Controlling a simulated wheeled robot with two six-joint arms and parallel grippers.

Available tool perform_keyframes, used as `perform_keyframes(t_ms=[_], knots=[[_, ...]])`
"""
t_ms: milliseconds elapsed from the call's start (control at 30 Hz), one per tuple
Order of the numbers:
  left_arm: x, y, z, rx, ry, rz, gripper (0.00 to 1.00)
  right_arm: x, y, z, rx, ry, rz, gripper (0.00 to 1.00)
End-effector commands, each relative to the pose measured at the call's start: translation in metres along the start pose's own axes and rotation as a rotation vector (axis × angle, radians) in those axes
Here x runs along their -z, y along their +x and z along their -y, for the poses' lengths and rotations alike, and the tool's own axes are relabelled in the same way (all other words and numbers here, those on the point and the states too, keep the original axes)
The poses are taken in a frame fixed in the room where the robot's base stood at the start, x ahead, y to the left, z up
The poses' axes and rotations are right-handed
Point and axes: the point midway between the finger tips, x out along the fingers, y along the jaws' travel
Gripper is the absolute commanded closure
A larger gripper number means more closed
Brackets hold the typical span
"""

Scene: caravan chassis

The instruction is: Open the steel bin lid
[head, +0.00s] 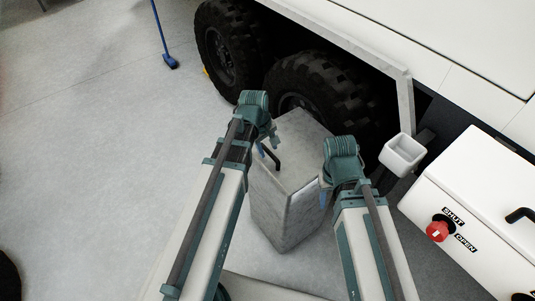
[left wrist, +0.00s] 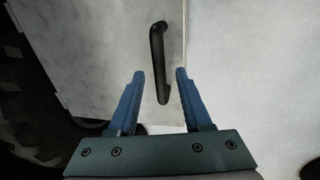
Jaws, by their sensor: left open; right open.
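The steel bin (head: 280,205) stands on the floor in front of the wheels, with its flat lid (head: 301,135) down. A black bar handle (head: 270,156) is on the lid, near its left edge; it also shows in the left wrist view (left wrist: 157,60). My left gripper (head: 268,142) is over the lid beside the handle. In the left wrist view its blue fingers (left wrist: 160,78) are open, with the handle's near end between them in the picture. I cannot tell whether they touch it. My right gripper (head: 325,192) is at the bin's right side, its fingers mostly hidden.
Large black tyres (head: 321,92) of the caravan stand right behind the bin. A white cup-like box (head: 402,153) is to the right. A white cabinet (head: 480,205) with a red knob (head: 437,231) marked SHUT and OPEN is at the right. The floor at left is clear, except for a blue tool (head: 170,62).

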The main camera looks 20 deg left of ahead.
Motion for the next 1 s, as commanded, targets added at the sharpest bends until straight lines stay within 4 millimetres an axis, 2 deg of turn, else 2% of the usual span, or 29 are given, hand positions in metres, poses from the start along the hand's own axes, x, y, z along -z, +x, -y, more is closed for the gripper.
perform_keyframes(t_ms=[300, 500, 600, 1000], knots=[[0.0, 0.0026, -0.0002, 0.0, 0.0, 0.0, 0.51, 0.0001, 0.0025, 0.0002, 0.0, 0.0, 0.0, 0.5], [0.0, 0.0026, 0.0, 0.0, 0.0, 0.0, 0.87, 0.0001, 0.0026, 0.0002, 0.0, 0.0, 0.0, 0.5], [0.0, 0.0026, 0.0, 0.0, 0.0, 0.0, 1.0, 0.0001, 0.0026, 0.0002, 0.0, 0.0, 0.0, 0.5], [0.0001, 0.0027, -0.0001, 0.0, 0.0, 0.0, 1.0, 0.0001, 0.0026, 0.0003, 0.0, 0.0, 0.0, 0.5]])
